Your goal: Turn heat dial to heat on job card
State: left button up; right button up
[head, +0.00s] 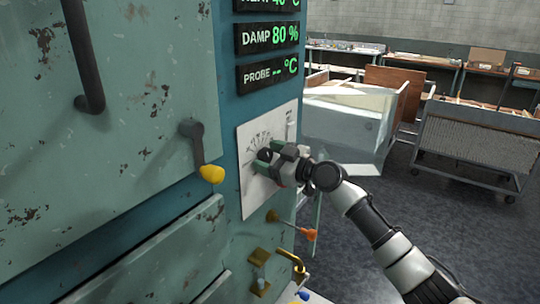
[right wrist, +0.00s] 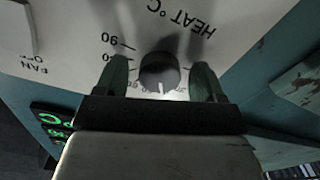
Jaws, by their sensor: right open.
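The heat dial is a black round knob (right wrist: 160,72) with a white pointer line, on a white panel (head: 250,196) printed with a number scale and "HEAT °C". My right gripper (head: 268,157) is at the panel, its fingers over the dial. In the right wrist view the open gripper (right wrist: 162,80) has one green finger on each side of the knob, with a gap visible at both sides. The pointer line points toward the bottom of that view. The heat readout (head: 266,4) is cut off at the top and seems to read 40 °C. I cannot make out a job card.
Damp 80 % (head: 268,37) and blank probe (head: 268,71) readouts sit above the panel. A yellow-tipped lever (head: 211,173), an orange-tipped lever (head: 308,234) and a brass tap (head: 290,262) stick out nearby. A glass-sided cart (head: 345,118) stands behind.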

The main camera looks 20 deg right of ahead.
jog(key=c, duration=0.9)
jog(key=shift+m, duration=0.5)
jog(key=shift+m+b, duration=0.45)
jog(key=shift+m, duration=0.15)
jog(key=m, duration=0.2)
jog(key=shift+m, duration=0.3)
jog(key=m, duration=0.4)
jog(key=m+p, duration=0.2)
jog(key=m, duration=0.4)
